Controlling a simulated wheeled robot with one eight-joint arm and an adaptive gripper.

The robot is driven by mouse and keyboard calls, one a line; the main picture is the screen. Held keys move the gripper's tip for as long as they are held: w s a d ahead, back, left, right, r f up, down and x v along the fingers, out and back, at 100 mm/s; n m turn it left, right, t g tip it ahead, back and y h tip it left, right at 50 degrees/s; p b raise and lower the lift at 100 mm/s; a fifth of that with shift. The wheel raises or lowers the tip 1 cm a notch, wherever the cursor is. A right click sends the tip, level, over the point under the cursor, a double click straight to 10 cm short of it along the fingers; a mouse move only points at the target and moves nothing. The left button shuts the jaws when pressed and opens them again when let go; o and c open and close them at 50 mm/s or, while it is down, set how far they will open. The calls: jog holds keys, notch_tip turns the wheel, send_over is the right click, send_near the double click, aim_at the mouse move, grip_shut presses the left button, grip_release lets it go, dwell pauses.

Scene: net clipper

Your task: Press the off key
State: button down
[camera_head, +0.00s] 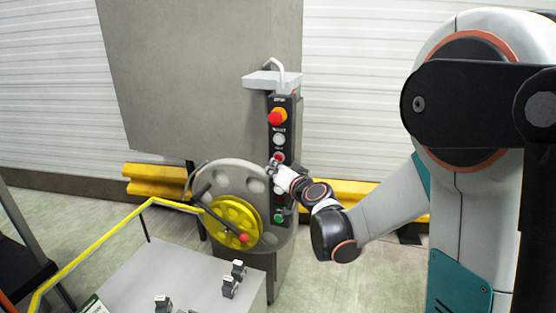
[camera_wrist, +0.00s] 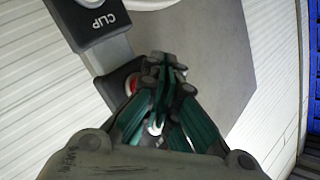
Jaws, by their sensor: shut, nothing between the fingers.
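The black control panel (camera_head: 281,181) stands upright on the grey machine, with a column of round keys. A red key (camera_head: 278,157) sits in its middle, just above my gripper (camera_head: 273,169); its label is too small to read. In the wrist view a red key with a pale rim (camera_wrist: 132,84) shows just left of my gripper (camera_wrist: 168,68), partly hidden by the fingers. My gripper is shut and empty, with its tips close to the panel; I cannot tell whether they touch it. A white round key (camera_wrist: 155,127) shows between the finger links.
A red mushroom button (camera_head: 277,117) and a white key (camera_head: 279,139) are higher on the panel; a green key (camera_head: 278,218) is at its bottom. A yellow handwheel (camera_head: 232,222) with a lever stands left. A grey box (camera_head: 190,277) with clips is in front.

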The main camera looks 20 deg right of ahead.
jog(key=shift+s+a, duration=0.75)
jog(key=shift+s, duration=0.25)
jog(key=shift+s+a, duration=0.7)
jog(key=shift+s, duration=0.3)
jog(key=s+a+r+n+g+y, duration=0.1)
jog(key=s+a+r+n+g, duration=0.15)
jog(key=s, duration=0.45)
jog(key=s+d+f+n+g+h, duration=0.1)
jog(key=s+f+g, duration=0.1)
jog(key=s, duration=0.6)
jog(key=s+d+f+n+g+h+b, duration=0.1)
jog(key=s+f+g, duration=0.1)
jog(key=s, duration=0.6)
jog(key=s+d+f+n+g+h, duration=0.1)
jog(key=s+f+g, duration=0.1)
jog(key=s, duration=0.6)
jog(key=shift+s+d+f+g+h, duration=0.2)
jog(key=shift+s+f+g+h, duration=0.15)
jog(key=shift+s+f, duration=0.1)
